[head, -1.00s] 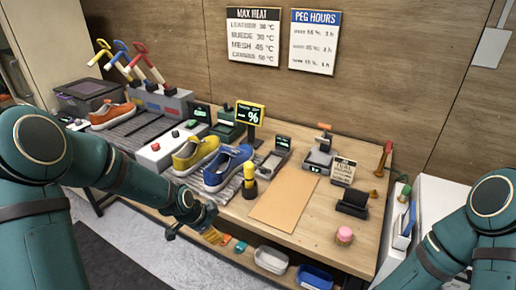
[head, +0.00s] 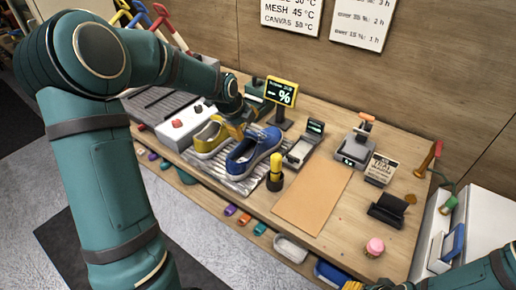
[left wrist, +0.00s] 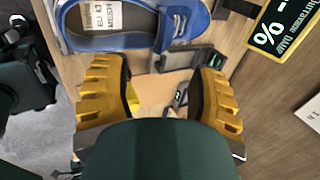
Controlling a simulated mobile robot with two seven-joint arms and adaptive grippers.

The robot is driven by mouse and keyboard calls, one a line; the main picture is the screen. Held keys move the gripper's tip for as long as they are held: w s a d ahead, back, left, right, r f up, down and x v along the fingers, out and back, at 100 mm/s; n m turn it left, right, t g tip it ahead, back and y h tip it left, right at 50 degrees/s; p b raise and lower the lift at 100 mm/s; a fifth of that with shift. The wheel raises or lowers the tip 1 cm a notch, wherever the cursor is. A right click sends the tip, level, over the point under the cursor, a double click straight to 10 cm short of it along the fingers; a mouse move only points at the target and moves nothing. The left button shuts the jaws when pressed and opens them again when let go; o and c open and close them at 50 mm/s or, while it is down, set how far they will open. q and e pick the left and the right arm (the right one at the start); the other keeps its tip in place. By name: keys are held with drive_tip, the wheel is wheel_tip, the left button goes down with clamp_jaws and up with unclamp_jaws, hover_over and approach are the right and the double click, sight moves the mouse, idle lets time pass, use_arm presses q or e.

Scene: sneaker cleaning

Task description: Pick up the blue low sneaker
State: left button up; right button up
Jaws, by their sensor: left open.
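The blue low sneaker (head: 254,150) stands on the ribbed grey mat on the bench, right of the yellow sneaker (head: 208,138). My left gripper (head: 236,130) is just behind and above the two shoes, partly hidden by its own wrist. In the left wrist view the jaws (left wrist: 160,72) are open with nothing between them. The blue sneaker (left wrist: 140,38) lies across the top of that view, beyond the fingertips, with a white size label inside reading "MESH". My right arm shows at the lower right of the head view; its gripper is cut off at the bottom edge.
The tan board (head: 312,198) is clear.

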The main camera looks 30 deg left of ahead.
sight(252, 134)
use_arm(q)
drive_tip(key=x, duration=0.5)
drive_tip(key=shift+w+a+f, duration=0.1)
drive_tip(key=x, duration=0.3)
drive_tip(key=b+x, duration=0.1)
drive_tip(key=x, duration=0.1)
drive_tip(key=shift+w+a, duration=0.15)
drive_tip(key=shift+a, duration=0.1)
clamp_jaws()
